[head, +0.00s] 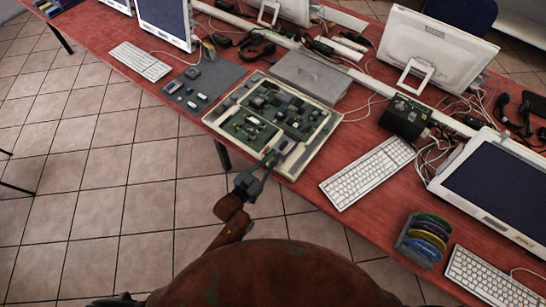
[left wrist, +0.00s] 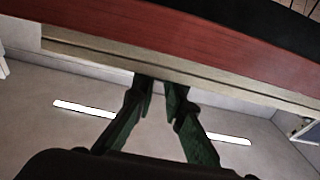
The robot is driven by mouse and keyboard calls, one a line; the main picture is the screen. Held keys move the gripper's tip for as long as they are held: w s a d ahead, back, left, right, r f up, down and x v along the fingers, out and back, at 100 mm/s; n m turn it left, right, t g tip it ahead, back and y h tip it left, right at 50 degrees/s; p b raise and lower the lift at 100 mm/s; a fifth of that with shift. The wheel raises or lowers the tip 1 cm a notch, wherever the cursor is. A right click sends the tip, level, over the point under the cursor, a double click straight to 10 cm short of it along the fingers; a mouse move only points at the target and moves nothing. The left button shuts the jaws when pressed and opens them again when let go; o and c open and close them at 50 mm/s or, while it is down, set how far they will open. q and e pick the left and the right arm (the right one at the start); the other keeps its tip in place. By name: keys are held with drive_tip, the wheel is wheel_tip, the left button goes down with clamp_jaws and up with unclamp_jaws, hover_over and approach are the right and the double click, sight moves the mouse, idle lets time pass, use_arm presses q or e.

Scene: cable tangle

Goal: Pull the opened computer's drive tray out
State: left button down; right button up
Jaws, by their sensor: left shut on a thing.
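The opened computer (head: 225,124) lies flat on the red table, a shallow beige case with green boards and dark parts inside. My left gripper (head: 270,159) reaches over the table's front edge to the case's near right part. It is shut on what appears to be the front of the drive tray, which its fingers largely hide. In the left wrist view the two green fingers (left wrist: 160,86) meet the pale edge of the case (left wrist: 220,82). The tray's outline is hard to tell from the case. My right gripper is not in view.
A grey mat (head: 222,78) with small parts lies left of the case, and a grey closed panel (head: 312,78) behind it. A white keyboard (head: 368,172), a black box (head: 405,117) and a disc rack (head: 424,238) stand to the right. Tiled floor is free in front.

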use_arm(q)
drive_tip(key=p+v, duration=0.2)
drive_tip(key=v, duration=0.1)
drive_tip(key=shift+s+a+r, duration=0.1)
drive_tip(key=shift+r, duration=0.05)
drive_tip(key=shift+f, duration=0.25)
drive_tip(key=c, duration=2.2)
unclamp_jaws()
drive_tip(key=shift+s, duration=0.1)
drive_tip(key=shift+o, duration=1.2)
drive_tip(key=v, duration=1.2)
